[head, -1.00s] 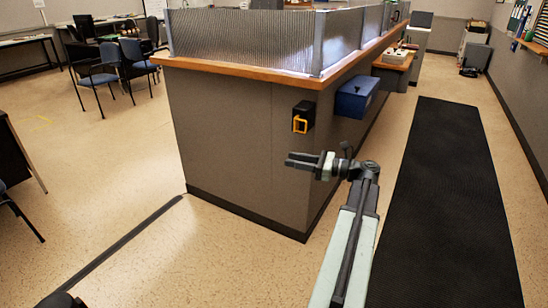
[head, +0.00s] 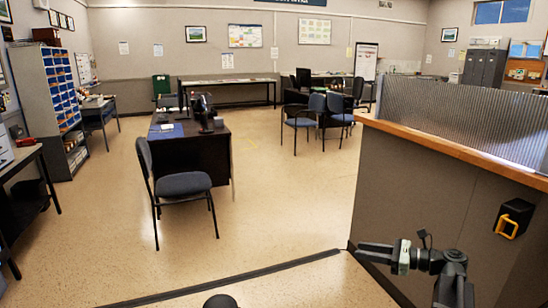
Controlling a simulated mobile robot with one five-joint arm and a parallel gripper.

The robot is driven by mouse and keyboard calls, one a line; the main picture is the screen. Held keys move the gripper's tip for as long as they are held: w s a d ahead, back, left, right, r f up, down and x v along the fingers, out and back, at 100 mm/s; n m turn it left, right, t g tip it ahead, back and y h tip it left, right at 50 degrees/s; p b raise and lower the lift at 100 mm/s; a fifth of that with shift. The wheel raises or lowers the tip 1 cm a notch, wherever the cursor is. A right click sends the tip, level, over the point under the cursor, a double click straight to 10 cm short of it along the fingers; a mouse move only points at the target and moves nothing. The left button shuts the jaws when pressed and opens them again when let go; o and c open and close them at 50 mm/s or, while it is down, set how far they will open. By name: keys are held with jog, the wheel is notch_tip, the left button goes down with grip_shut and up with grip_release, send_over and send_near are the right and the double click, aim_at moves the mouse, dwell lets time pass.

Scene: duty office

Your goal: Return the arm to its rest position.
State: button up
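My gripper (head: 368,251) is at the lower right of the head view, at the end of my arm. Its dark fingers point left, in front of the grey counter (head: 400,195). I see nothing held between them, but the gap between the fingers is too small to make out. The lower part of my arm is cut off by the bottom edge of the picture.
The counter has a wooden top and a ribbed screen (head: 450,128). A black and yellow box (head: 513,218) hangs on its side. A blue chair (head: 183,184) stands by a dark desk (head: 205,150). Open floor (head: 285,205) lies between the desk and counter.

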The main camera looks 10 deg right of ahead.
jog(key=a+f+n+g, duration=0.2)
jog(key=a+f, duration=0.1)
jog(key=a, duration=0.5)
jog(key=a+f+n+g, duration=0.2)
jog(key=a+g, duration=0.1)
jog(key=a, duration=0.4)
jog(key=s+a+f+n+g+h, duration=0.2)
jog(key=s+a+f+n+h, duration=0.2)
jog(key=a+f+n, duration=0.25)
jog(key=s+a+f+n+g+h, duration=0.3)
jog(key=a+f+n+h, duration=0.1)
jog(key=a+f+n, duration=0.3)
jog(key=s+d+f+n+h, duration=0.1)
jog(key=d+f+n+h, duration=0.1)
jog(key=d+n+h, duration=0.45)
notch_tip(320, 180, up, 20)
jog(key=d+n+y+p, duration=0.1)
jog(key=d+p, duration=0.1)
jog(key=p, duration=1.7)
jog(key=shift+d+f+t, duration=0.15)
jog(key=shift+f+t, duration=0.1)
jog(key=shift+t, duration=0.05)
jog(key=shift+d, duration=0.1)
